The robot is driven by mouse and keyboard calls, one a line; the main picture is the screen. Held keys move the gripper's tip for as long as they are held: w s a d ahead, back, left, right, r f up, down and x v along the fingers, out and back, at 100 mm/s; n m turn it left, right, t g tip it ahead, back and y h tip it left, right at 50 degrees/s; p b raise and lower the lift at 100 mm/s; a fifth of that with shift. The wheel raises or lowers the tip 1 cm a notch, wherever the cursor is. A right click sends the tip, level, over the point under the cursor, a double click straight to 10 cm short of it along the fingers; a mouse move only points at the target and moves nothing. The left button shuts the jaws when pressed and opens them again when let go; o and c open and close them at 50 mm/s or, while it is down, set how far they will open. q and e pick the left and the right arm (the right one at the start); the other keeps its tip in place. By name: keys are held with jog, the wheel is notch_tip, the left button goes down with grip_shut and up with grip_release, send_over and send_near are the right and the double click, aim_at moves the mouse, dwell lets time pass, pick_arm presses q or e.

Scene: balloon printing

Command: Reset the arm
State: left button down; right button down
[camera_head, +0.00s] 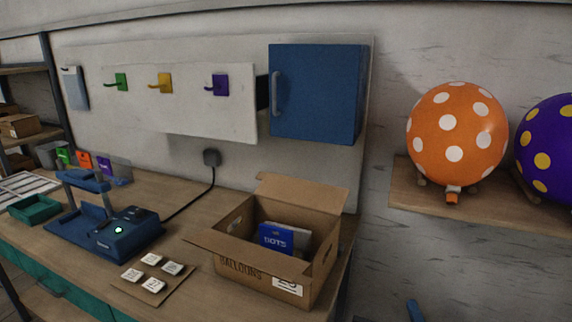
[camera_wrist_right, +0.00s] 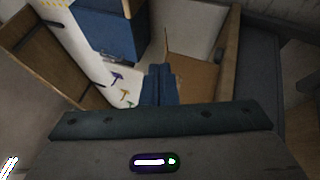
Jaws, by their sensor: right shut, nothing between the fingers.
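Only the blue tip of my right gripper (camera_head: 414,310) shows at the bottom edge of the head view, right of the workbench and below the balloon shelf. In the right wrist view its two blue fingers (camera_wrist_right: 158,84) are together, with nothing between them. My left gripper is not in view. An orange balloon with white dots (camera_head: 457,137) and a purple balloon with yellow dots (camera_head: 549,150) rest on the wall shelf (camera_head: 430,197).
An open cardboard box (camera_head: 245,279) holding a blue "DOTS" pack (camera_head: 276,238) stands at the bench's right end. White tiles (camera_head: 153,285) lie in front of it. A blue cabinet (camera_head: 318,95) and coloured hooks (camera_head: 218,85) are on the wall. A green tray (camera_head: 34,209) is at left.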

jog(key=s+d+f+m+g+h, duration=0.55)
jog(key=s+f+m+g, duration=0.55)
jog(key=m, duration=0.5)
jog(key=s+a+f+m+g+y, duration=0.1)
jog(key=s+a+f+m+g, duration=0.2)
jog(key=s, duration=0.5)
jog(key=s+a+f+m+g+y, duration=0.2)
jog(key=s+a+f+g, duration=0.15)
jog(key=s, duration=0.45)
jog(key=w+d+f+g, duration=0.1)
jog(key=d+f, duration=0.1)
jog(key=f, duration=1.2)
jog(key=d+f, duration=0.2)
jog(key=f, duration=1.3)
jog(key=s+d+f+g, duration=0.1)
jog(key=s+f, duration=1.6)
jog(key=f, duration=0.3)
jog(key=shift+s+f+m, duration=0.3)
jog(key=shift+s, duration=0.1)
